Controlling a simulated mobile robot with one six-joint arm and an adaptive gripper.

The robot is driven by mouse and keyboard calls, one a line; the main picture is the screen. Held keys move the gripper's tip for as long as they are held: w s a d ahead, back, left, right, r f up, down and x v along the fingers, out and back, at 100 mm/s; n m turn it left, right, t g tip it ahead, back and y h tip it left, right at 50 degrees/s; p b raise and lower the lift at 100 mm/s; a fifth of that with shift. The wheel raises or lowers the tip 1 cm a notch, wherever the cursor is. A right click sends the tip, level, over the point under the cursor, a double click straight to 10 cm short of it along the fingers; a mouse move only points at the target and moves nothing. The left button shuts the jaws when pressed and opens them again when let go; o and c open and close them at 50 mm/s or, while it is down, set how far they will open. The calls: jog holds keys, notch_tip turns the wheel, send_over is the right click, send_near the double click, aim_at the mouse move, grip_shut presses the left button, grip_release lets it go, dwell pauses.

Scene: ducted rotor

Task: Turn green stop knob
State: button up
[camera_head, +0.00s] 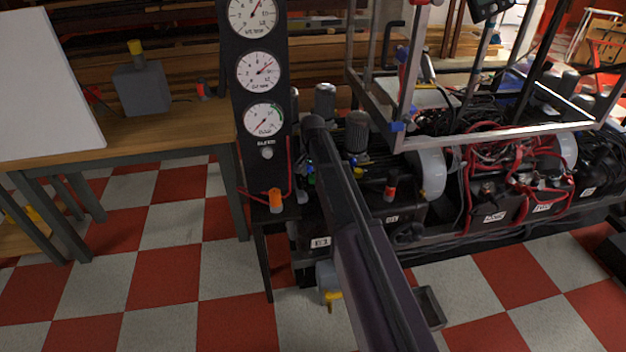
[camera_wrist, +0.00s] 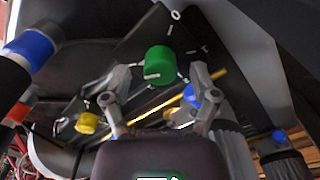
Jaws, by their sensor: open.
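The green stop knob (camera_wrist: 160,65) shows in the wrist view, upper middle, as a round green cap with a pale mark on its face. It sits on a dark panel (camera_wrist: 185,25). My gripper (camera_wrist: 162,77) is open, with one finger on each side of the knob in the picture. I cannot tell whether the fingertips touch it or how far they are from it.
A blue-banded pipe (camera_wrist: 33,48) is at upper left. In the head view, a gauge panel (camera_head: 265,160) stands beside the engine rig (camera_head: 500,185); a workbench (camera_head: 190,128) is at left.

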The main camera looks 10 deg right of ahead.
jog(key=shift+f, duration=0.1)
dwell(0.3)
grip_shut()
jog(key=shift+n, duration=0.3)
jog(key=n, duration=1.1)
jog(key=shift+s, duration=0.1)
dwell(0.4)
grip_release()
